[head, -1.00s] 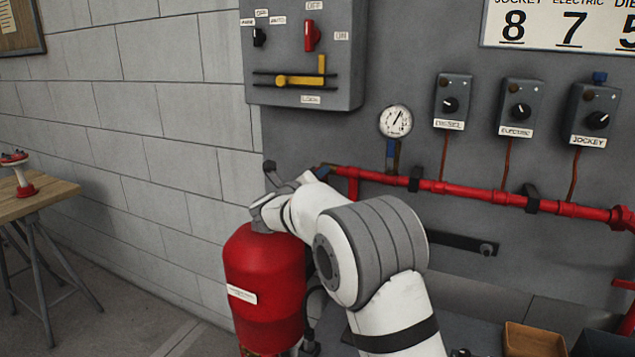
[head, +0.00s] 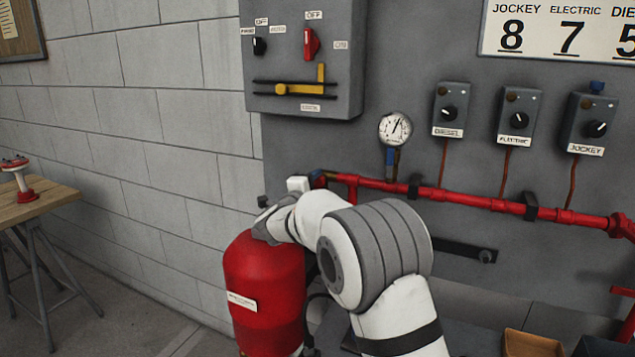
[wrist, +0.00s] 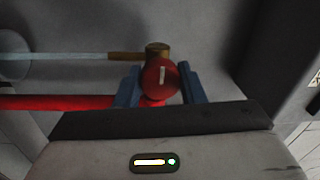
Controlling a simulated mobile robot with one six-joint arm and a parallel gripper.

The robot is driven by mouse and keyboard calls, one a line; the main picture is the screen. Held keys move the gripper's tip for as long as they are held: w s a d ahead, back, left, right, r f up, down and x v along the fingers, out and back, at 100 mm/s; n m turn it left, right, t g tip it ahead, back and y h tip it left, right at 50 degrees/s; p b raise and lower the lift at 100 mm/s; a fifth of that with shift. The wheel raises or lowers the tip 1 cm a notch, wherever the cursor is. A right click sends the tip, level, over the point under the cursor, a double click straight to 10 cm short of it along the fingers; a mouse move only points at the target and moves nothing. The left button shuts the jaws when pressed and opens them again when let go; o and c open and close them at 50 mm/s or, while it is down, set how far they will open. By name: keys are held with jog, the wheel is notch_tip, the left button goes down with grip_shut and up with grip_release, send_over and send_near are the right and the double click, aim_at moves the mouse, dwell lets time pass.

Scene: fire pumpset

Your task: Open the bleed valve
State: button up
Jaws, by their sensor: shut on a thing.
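The bleed valve shows in the wrist view as a round red knob (wrist: 160,77) with a short white mark, which stands nearly upright in the picture. A brass fitting (wrist: 153,50) is just above it. My gripper (wrist: 159,68) has its two blue fingers on either side of the knob and is shut on it. In the head view my arm's wrist is by the left end of the red pipe (head: 450,190), and my own arm hides the fingers and the knob.
A red cylinder (head: 264,290) stands close below my wrist. A pressure gauge (head: 395,129) is right of the pipe's left end. A control box (head: 345,75) with a red switch hangs above. Several grey switch boxes, among them the diesel one (head: 451,109), are at right. A wooden table (head: 35,203) stands at left.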

jog(key=n+p, duration=0.1)
jog(key=n, duration=0.2)
jog(key=n+p, duration=0.1)
jog(key=n, duration=0.2)
jog(key=shift+r+y+p, duration=0.2)
jog(key=shift+y+p, duration=0.1)
jog(key=shift+p, duration=0.1)
jog(key=n+p, duration=0.2)
jog(key=n, duration=0.3)
jog(key=shift+f+p, duration=0.1)
jog(key=shift+p, duration=0.3)
jog(key=shift+f, duration=0.1)
jog(key=o, duration=1)
jog(key=b+v, duration=0.1)
jog(key=v, duration=0.6)
jog(key=shift+s, duration=0.45)
